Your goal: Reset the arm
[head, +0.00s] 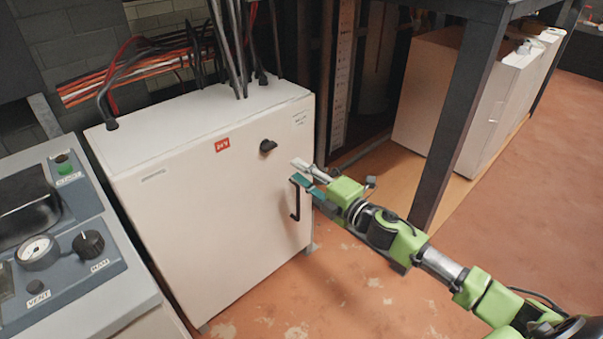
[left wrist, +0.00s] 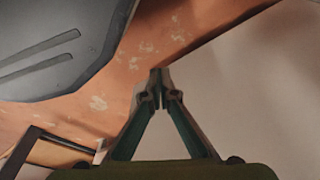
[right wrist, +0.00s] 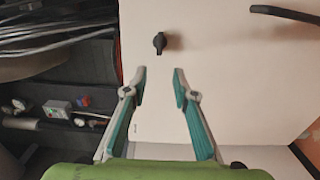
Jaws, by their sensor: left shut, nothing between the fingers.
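My right arm reaches in from the lower right in the head view, and its gripper (head: 298,172) is in front of the white cabinet's door. In the right wrist view the right gripper (right wrist: 160,72) has its fingers apart with nothing between them. The black knob (right wrist: 160,42) shows just beyond the fingertips there, and it also shows in the head view (head: 268,146) to the left of the gripper. My left gripper (left wrist: 160,75) shows only in the left wrist view. Its fingertips meet and it is empty, above a reddish worn floor.
The white cabinet (head: 205,190) has a black door handle (head: 295,202) close to my right gripper. A control panel (head: 75,240) with a gauge stands at the left. A dark frame post (head: 460,115) and white boxes (head: 425,95) stand behind my right arm. Reddish floor (head: 340,290) is clear in front.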

